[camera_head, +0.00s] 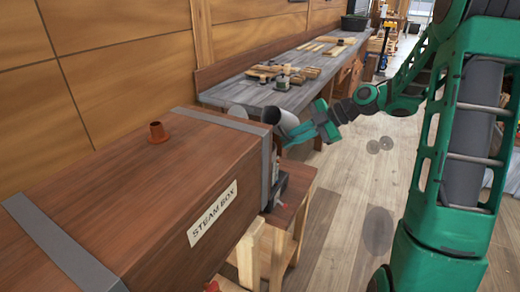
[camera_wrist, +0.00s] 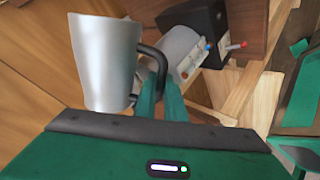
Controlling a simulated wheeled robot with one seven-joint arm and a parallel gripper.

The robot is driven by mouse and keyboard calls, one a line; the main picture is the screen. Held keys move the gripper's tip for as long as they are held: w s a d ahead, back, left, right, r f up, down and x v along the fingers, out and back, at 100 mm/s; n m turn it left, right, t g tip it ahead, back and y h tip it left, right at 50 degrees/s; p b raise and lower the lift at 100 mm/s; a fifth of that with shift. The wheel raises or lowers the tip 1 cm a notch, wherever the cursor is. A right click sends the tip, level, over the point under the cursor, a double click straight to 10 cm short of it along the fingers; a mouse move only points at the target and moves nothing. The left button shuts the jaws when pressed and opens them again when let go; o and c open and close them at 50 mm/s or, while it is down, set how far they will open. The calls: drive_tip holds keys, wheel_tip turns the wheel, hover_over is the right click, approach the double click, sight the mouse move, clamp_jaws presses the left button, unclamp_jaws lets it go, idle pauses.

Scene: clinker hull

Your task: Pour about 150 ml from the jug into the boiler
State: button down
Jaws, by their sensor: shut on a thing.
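A grey metal jug (camera_head: 287,124) is tilted, its mouth toward the left, above the far end of the steam box. It fills the left of the wrist view (camera_wrist: 104,62). My gripper (camera_head: 312,132) is shut on its dark handle (camera_wrist: 157,72), and the green fingers (camera_wrist: 162,102) show there. What looks like the boiler, a grey cylinder (camera_wrist: 178,48) with a pale gauge strip and blue and red knobs, stands beyond the jug in the wrist view. In the head view it is mostly hidden behind the steam box. I see no stream, and the jug's contents are hidden.
The long wooden steam box (camera_head: 120,195) fills the left front, with a copper-coloured fitting (camera_head: 158,133) on top. A wooden stand (camera_head: 285,225) is at its end. A grey workbench (camera_head: 300,95) with tools and wood pieces runs along the wall. The floor (camera_head: 345,190) to the right is mostly open.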

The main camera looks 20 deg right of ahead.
drive_tip(key=shift+d, duration=0.1)
drive_tip(key=t+p, duration=0.1)
drive_tip(key=t+h+p, duration=0.1)
drive_tip(key=t, duration=0.1)
drive_tip(key=d+m+t+p, duration=0.1)
drive_tip(key=shift+w+f+t+p, duration=0.2)
drive_tip(key=shift+w+t+p, duration=0.05)
drive_tip(key=shift+t+p, duration=0.1)
drive_tip(key=shift+s+f+n+p, duration=0.25)
drive_tip(key=shift+f+p, duration=0.5)
drive_tip(key=shift+f, duration=0.1)
drive_tip(key=shift+s+f+n+p, duration=0.25)
drive_tip(key=shift+f+p, duration=0.5)
drive_tip(key=shift+f, duration=0.1)
drive_tip(key=shift+f, duration=0.1)
